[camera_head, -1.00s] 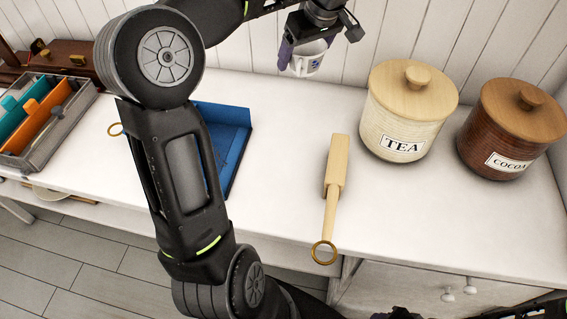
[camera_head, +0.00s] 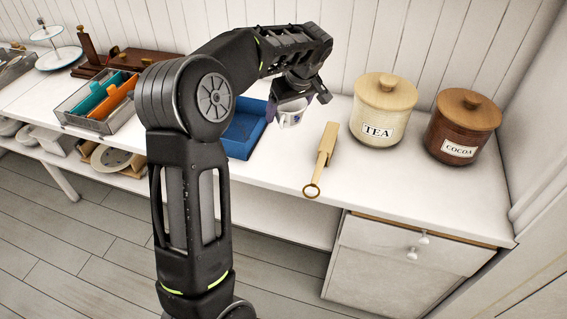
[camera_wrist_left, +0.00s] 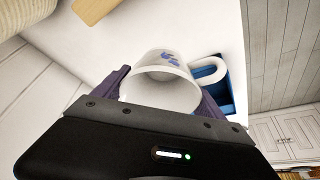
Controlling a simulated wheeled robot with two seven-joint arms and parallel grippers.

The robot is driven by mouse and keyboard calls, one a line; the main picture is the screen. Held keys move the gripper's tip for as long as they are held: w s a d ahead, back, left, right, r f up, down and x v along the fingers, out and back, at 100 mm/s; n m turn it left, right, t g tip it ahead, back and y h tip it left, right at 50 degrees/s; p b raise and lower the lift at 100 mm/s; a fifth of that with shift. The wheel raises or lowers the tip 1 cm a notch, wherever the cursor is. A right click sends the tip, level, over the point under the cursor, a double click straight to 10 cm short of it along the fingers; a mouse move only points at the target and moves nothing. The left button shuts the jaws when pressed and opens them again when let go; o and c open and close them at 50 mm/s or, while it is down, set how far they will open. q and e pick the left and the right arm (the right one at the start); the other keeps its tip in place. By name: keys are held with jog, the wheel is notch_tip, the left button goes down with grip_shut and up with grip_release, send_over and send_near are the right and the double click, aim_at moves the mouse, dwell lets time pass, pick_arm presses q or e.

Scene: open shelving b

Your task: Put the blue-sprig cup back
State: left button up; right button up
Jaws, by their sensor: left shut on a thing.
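The white cup with a blue sprig (camera_head: 291,117) is held in my left gripper (camera_head: 287,108), above the counter and just right of the blue tray. In the left wrist view the cup (camera_wrist_left: 160,84) sits between the two purple fingers of the left gripper (camera_wrist_left: 163,92), its handle pointing right. The gripper is shut on it. The blue tray (camera_head: 243,144) is partly hidden behind my left arm in the head view. A corner of it shows beyond the cup handle in the wrist view. My right gripper is not in view.
A wooden paddle with a ring (camera_head: 325,150) lies right of the cup. The TEA jar (camera_head: 380,112) and COCOA jar (camera_head: 461,127) stand further right. A grey box with teal and orange dividers (camera_head: 72,112) is at left. White counter (camera_head: 300,170) shows between the tray and the paddle.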

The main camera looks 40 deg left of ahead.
pick_arm(q)
jog(key=shift+w+d+r, duration=0.1)
jog(key=shift+d, duration=0.1)
jog(key=shift+w, duration=0.1)
jog(key=shift+w+a, duration=0.15)
jog(key=shift+f, duration=2.55)
jog(key=shift+f+p, duration=0.4)
jog(key=shift+f, duration=2.1)
